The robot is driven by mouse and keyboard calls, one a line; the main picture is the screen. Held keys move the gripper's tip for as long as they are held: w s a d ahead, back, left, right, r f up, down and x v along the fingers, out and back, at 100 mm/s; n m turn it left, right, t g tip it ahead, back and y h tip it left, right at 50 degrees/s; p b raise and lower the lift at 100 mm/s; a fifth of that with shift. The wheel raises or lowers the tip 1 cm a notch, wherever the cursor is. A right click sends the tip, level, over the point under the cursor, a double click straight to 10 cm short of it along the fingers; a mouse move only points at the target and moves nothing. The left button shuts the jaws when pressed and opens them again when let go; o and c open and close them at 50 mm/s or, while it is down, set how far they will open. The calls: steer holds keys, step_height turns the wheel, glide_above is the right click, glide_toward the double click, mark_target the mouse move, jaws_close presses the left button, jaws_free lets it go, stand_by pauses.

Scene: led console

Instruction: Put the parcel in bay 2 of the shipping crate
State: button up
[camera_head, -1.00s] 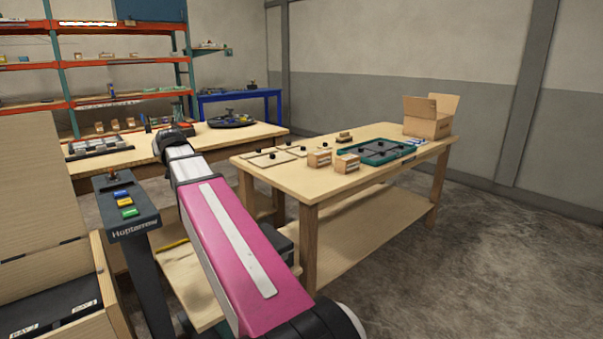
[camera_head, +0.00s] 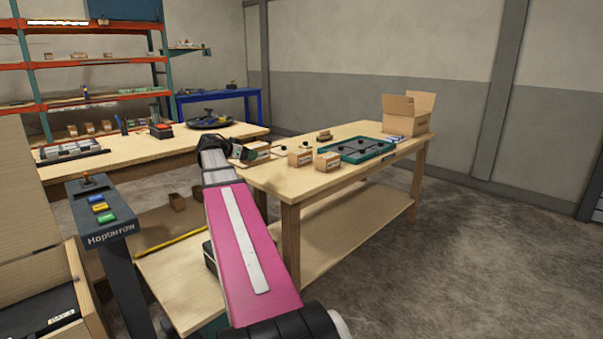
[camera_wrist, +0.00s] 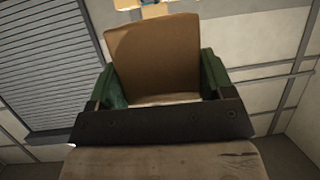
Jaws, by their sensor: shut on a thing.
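My gripper (camera_head: 240,153) is at the far end of my pink arm, near the left end of the right-hand table. In the wrist view, its green-padded jaws (camera_wrist: 160,88) are shut on a brown box, the parcel (camera_wrist: 152,55). In the head view the parcel is small and hard to tell from the things behind it. The wooden shipping crate (camera_head: 88,290) stands at the lower left, far from my gripper. Its lid (camera_head: 25,190) stands up. A label reading bay 3 (camera_head: 62,318) shows inside; bay 2 is not clearly visible.
A console (camera_head: 100,215) with a joystick and coloured buttons stands beside the crate. The right-hand table (camera_head: 290,190) holds small boxes (camera_head: 327,161), a green tray (camera_head: 355,150) and an open carton (camera_head: 408,113). Bare concrete floor (camera_head: 470,240) lies to the right.

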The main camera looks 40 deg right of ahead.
steer(key=d, duration=0.1)
steer(key=s+d, duration=0.1)
steer(key=d+m+g, duration=0.1)
steer(key=shift+s+f, duration=0.1)
steer(key=shift+s, duration=0.2)
glide_above(279, 183)
step_height(279, 183, down, 6)
steer(key=shift+w+f, duration=0.1)
steer(key=shift+f, duration=2.1)
steer(key=shift+f, duration=0.1)
steer(key=o, duration=1.2)
steer(key=v, duration=1.2)
steer(key=shift+w, duration=0.1)
